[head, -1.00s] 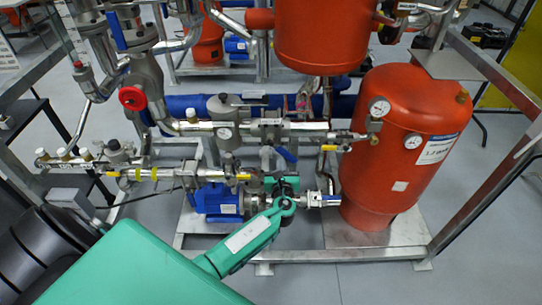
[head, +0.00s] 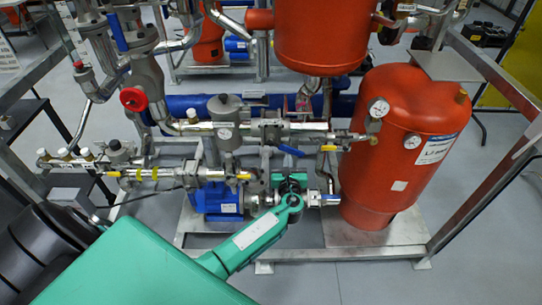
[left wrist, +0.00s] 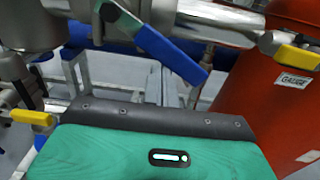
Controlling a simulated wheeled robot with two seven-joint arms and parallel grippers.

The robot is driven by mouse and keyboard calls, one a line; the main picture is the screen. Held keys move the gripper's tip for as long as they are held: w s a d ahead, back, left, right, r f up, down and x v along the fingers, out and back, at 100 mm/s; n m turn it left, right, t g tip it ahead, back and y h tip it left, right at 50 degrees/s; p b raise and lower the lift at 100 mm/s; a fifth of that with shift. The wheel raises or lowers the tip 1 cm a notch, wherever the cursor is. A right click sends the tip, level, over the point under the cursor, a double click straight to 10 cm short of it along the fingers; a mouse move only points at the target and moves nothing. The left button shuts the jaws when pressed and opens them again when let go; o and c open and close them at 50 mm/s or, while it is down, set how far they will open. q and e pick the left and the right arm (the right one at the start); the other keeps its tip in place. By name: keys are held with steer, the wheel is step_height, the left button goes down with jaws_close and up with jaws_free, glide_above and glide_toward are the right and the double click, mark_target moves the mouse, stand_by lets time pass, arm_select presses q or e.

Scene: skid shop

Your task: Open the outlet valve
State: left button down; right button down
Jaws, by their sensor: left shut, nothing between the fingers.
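A valve with a blue lever (head: 291,150) sits on the upper silver pipe in the middle of the head view. The blue lever also shows large in the left wrist view (left wrist: 172,52), slanting down to the right; no label on it is readable. My left gripper (head: 291,184) is just below the lever in the head view. It is shut and holds nothing. In the left wrist view only the hand's teal and black body shows, its fingers hidden, so contact with the lever cannot be told. My right gripper is not in view.
Yellow-handled valves (left wrist: 298,57) stand right and left of the blue lever. A red tank (head: 390,150) with gauges is at the right. A blue pump (head: 217,201) sits left of my gripper. The metal frame (head: 500,195) bounds the right side.

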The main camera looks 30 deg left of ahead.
arm_select(q)
steer(key=shift+w+d+r+p, duration=0.2)
steer(key=shift+d+r+p, duration=0.15)
steer(key=shift+r, duration=0.2)
steer(key=shift+w+d+r+p, duration=0.15)
steer(key=shift+d+r+p, duration=0.1)
steer(key=shift+r+p, duration=0.2)
steer(key=shift+d+r, duration=0.1)
steer(key=shift+w, duration=0.1)
steer(key=shift+d+r+p, duration=0.1)
steer(key=shift+r+p, duration=0.45)
steer(key=shift+r, duration=0.1)
steer(key=shift+f, duration=0.25)
steer(key=shift+s+d+f+b, duration=0.55)
steer(key=shift+s+f, duration=0.15)
steer(key=p, duration=0.2)
glide_toward(294, 150)
steer(key=shift+s+d+f, duration=0.55)
steer(key=shift+s+f, duration=0.15)
steer(key=shift+f, duration=0.05)
steer(key=shift+f, duration=0.1)
